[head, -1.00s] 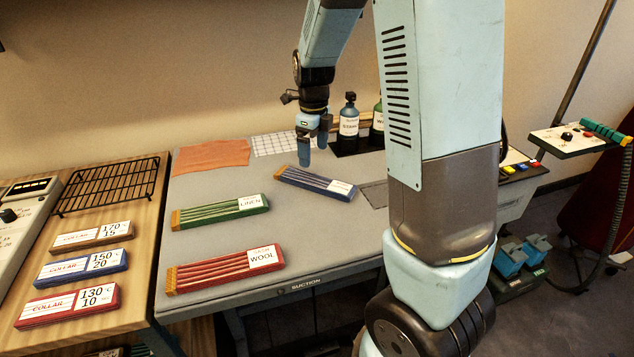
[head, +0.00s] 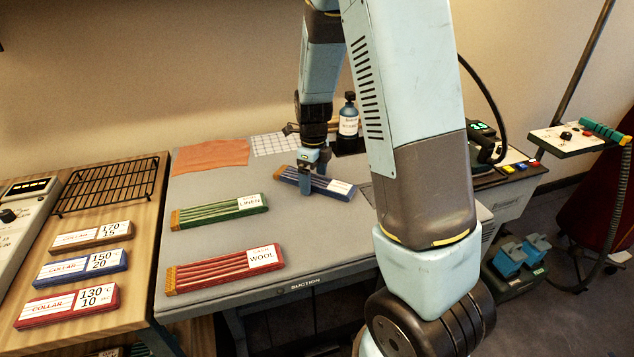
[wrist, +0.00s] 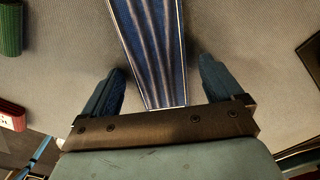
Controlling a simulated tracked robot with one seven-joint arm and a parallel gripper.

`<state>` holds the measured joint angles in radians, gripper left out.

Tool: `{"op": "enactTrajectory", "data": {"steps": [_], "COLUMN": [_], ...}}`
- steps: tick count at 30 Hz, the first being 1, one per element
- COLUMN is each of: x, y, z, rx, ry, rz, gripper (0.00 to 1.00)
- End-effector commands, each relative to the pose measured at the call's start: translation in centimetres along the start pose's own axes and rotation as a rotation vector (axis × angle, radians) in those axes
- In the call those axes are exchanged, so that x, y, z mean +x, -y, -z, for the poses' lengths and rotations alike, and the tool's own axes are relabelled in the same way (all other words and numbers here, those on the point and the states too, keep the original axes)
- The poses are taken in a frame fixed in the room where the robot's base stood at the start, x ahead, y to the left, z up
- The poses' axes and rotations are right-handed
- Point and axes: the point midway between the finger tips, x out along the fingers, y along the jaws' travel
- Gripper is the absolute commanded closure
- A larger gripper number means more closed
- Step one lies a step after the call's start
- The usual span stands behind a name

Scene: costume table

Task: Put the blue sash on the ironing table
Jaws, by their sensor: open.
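The blue sash (head: 340,187) is a folded, pleated strip with a white label at its right end. It lies flat on the grey ironing table (head: 215,217), toward the back right. My gripper (head: 313,180) is down at the sash, its fingers on either side of the strip. In the wrist view the blue sash (wrist: 152,45) runs between the two blue fingers of my open gripper (wrist: 160,88), with a gap on each side.
A green LINEN sash (head: 215,212) and a red WOOL sash (head: 220,268) lie on the same table. An orange cloth (head: 211,156) and a white grid sheet (head: 275,144) lie at the back. A bottle (head: 348,120) stands behind the gripper. The table between the sashes is clear.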

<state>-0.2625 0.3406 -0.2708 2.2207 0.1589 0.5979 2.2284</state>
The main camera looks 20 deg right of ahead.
Motion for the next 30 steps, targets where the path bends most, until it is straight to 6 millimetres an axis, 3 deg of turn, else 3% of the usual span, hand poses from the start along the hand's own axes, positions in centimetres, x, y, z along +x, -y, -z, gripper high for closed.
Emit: {"op": "enactTrajectory", "data": {"steps": [4,24,30], "x": [-0.03,-0.07,-0.16], "y": [0.0,0.04,0.06], "z": [-0.01,0.02,0.02], "rx": [0.0,0.001,0.001], "ry": [0.0,0.001,0.001], "rz": [0.0,0.0,0.0], "gripper": [0.08,0.72,0.73]}}
